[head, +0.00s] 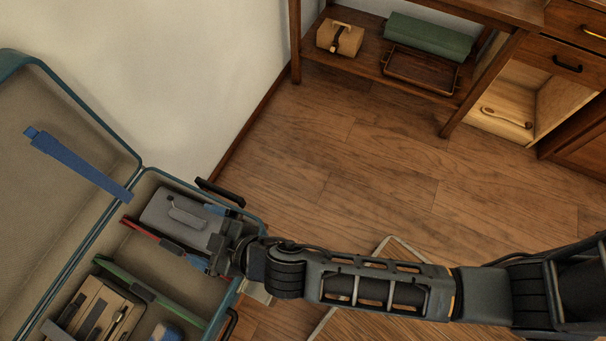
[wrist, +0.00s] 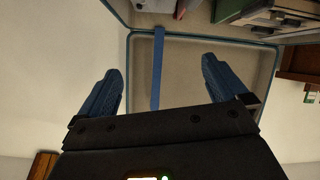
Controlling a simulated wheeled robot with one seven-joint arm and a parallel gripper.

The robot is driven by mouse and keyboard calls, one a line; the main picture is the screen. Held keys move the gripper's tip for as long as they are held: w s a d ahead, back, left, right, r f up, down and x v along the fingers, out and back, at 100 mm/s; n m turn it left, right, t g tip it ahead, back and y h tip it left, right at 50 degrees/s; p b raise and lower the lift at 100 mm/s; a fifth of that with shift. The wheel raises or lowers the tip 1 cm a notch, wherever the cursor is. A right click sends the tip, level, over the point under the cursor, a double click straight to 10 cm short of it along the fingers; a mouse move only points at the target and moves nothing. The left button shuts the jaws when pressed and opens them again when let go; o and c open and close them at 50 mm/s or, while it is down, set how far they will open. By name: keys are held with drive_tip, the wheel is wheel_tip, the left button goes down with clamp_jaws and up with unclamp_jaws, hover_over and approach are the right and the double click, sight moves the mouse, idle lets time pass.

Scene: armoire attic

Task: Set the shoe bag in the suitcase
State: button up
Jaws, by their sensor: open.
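The open suitcase (head: 142,171) with a teal rim fills the left of the head view; its lid leans at the far left with a blue strap (head: 78,164). A flat grey item with a cord-like loop on top (head: 168,212), which looks like the shoe bag, lies in the suitcase's upper compartment, beside a red divider. My gripper (head: 207,238) is over the suitcase at this item's right side, its blue fingers spread. In the wrist view my gripper (wrist: 161,67) is open, with nothing held between the fingers; the lid's lining and strap (wrist: 157,70) show beyond.
A green divider (head: 150,292) crosses the suitcase; a tan case with dark straps (head: 98,308) and a blue item (head: 166,333) lie below it. A wooden shelf (head: 358,62) holds a tan box, green bundle and tray. An open cabinet (head: 505,100) stands right.

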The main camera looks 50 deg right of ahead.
drive_tip(key=s+d+r+m, duration=0.2)
drive_tip(key=s+d, duration=0.6)
drive_tip(key=s, duration=0.1)
drive_tip(key=s+d+r+m+t+h, duration=0.1)
drive_tip(key=s+d+r+m+h, duration=0.1)
drive_tip(key=s+d+r, duration=0.4)
drive_tip(key=s+d+r+m+t+h, duration=0.1)
drive_tip(key=s+d+r, duration=0.4)
drive_tip(key=s+r, duration=0.7)
wheel_tip(320, 180, up, 2)
drive_tip(key=shift+d+m+t+h, duration=0.3)
drive_tip(key=shift+d+m+h, duration=0.1)
drive_tip(key=shift+m, duration=0.3)
drive_tip(key=shift+a, duration=0.1)
